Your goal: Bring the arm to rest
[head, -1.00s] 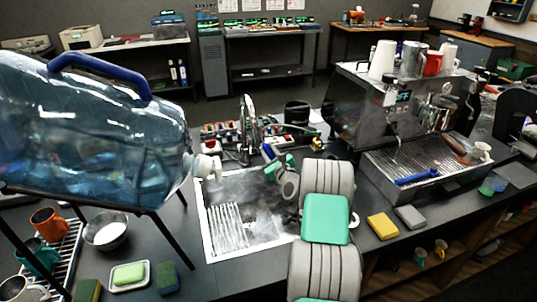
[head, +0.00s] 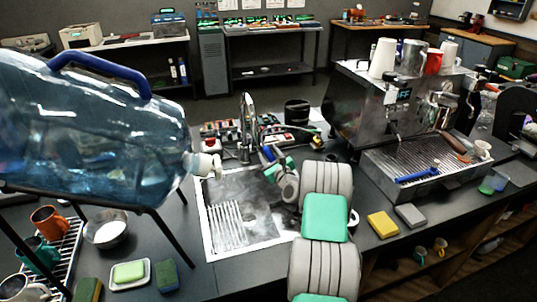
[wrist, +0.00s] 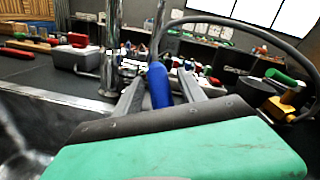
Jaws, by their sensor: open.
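My arm, in grey and green, reaches over the right side of the sink (head: 225,190) in the head view. My gripper (head: 268,153) is at its far end, behind the sink's right part and right of the tap (head: 246,125). In the wrist view my gripper (wrist: 160,85) has its two grey fingers apart. A blue upright piece (wrist: 158,86) shows between them; I cannot tell whether it is touched or stands behind. The fingertips are small and partly hidden in the head view.
A large water bottle (head: 90,130) lies on a stand at left. The espresso machine (head: 365,105) stands at right. Yellow (head: 382,225) and grey (head: 410,215) blocks lie right of my arm. Several small items crowd the counter behind the sink. The wrist view shows a dark hose (wrist: 230,20) arching overhead.

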